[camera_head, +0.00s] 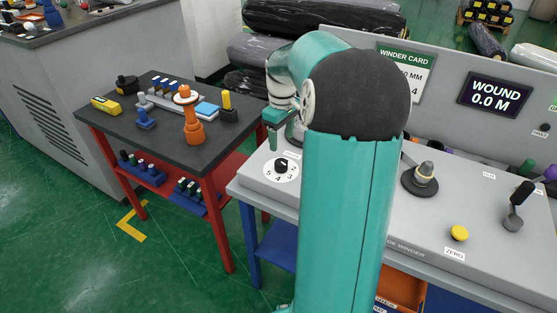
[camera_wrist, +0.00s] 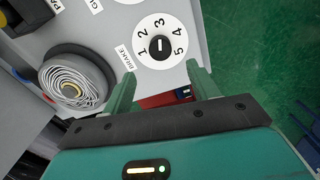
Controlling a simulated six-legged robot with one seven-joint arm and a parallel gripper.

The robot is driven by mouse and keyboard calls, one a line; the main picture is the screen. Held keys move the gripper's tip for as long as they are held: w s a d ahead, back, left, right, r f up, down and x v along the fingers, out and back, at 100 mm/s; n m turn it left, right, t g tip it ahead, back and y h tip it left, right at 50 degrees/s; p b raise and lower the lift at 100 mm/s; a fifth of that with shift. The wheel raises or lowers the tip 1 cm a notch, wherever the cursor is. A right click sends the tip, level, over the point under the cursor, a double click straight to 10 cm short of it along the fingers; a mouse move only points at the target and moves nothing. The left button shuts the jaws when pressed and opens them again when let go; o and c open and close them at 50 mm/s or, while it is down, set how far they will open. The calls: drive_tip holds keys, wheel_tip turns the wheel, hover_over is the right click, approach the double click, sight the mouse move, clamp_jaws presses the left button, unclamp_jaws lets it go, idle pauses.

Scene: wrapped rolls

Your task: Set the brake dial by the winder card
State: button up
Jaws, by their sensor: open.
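The brake dial (camera_head: 281,168) is a black knob on a white disc at the winder's left end. In the wrist view the dial (camera_wrist: 160,46) shows numbers 1 to 5 and a BRAKE label (camera_wrist: 125,58). The winder card (camera_head: 405,75) stands behind my arm, partly hidden; "0 MM" and a "4" show. My gripper (camera_head: 272,140) is above the dial, fingers down. In the wrist view my gripper (camera_wrist: 161,70) is open and empty, its fingers apart on the dial's near side.
A display (camera_head: 494,95) reads WOUND 0.0 M. A dark-topped cart (camera_head: 165,155) with tools stands left, past a narrow gap.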

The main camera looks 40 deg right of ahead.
sight(281, 162)
wheel_tip(281, 162, down, 10)
drive_tip(key=shift+r, duration=0.2)
drive_tip(key=c, duration=1)
drive_tip(key=shift+m, duration=0.3)
drive_tip(key=m, duration=0.4)
drive_tip(key=shift+a, duration=0.1)
drive_tip(key=m, duration=0.6)
